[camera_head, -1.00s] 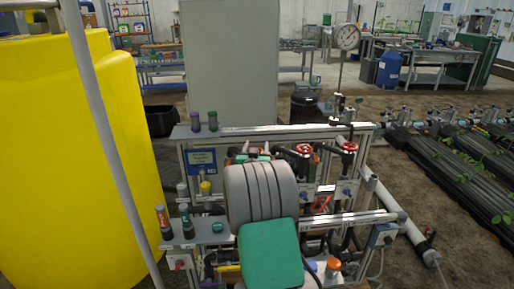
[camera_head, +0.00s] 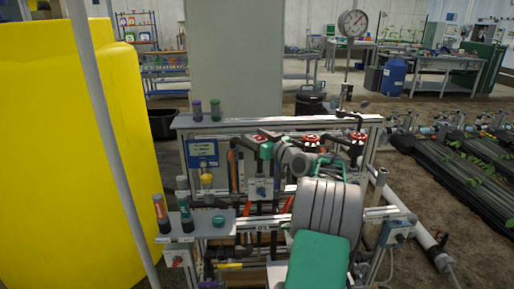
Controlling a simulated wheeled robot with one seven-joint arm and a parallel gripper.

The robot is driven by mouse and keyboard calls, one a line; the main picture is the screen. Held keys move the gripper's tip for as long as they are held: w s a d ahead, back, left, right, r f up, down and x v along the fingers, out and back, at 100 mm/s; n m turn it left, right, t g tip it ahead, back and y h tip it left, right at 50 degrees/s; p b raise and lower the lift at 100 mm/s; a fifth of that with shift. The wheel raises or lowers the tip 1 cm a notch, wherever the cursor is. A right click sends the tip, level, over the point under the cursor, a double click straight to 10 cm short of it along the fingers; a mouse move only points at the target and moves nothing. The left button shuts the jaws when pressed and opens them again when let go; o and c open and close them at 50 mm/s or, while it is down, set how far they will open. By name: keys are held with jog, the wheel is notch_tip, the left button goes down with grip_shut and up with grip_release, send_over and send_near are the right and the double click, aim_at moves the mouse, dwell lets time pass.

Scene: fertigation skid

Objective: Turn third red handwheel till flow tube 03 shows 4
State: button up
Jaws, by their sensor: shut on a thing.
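Three red handwheels show in a row along the skid's upper part: a left one (camera_head: 268,134), a middle one (camera_head: 311,138) and a right one (camera_head: 358,136). I cannot read numbers on them. My arm reaches up from below, and its grey end points up and left. My gripper (camera_head: 265,149), partly hidden and small, is at the left handwheel and appears shut on its rim. The middle and right wheels are apart from it. I cannot make out flow tube 03 or its reading; my arm covers part of the skid.
A large yellow tank (camera_head: 70,150) and a grey pole (camera_head: 112,150) stand at left. A shelf with bottles (camera_head: 163,214) is at the skid's front left. A white pipe (camera_head: 425,238) runs along the right.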

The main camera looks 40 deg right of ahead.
jog(key=n+y, duration=0.2)
jog(key=y, duration=0.1)
jog(key=shift+a+y+p, duration=0.1)
jog(key=shift+y+p, duration=0.2)
jog(key=shift+p, duration=0.05)
jog(key=shift+a+n+g+y+p, duration=0.2)
jog(key=shift+n+g+y+p, duration=0.15)
jog(key=shift+n+y, duration=0.4)
jog(key=shift+a+y, duration=0.1)
jog(key=shift+y, duration=0.15)
jog(key=o, duration=1.4)
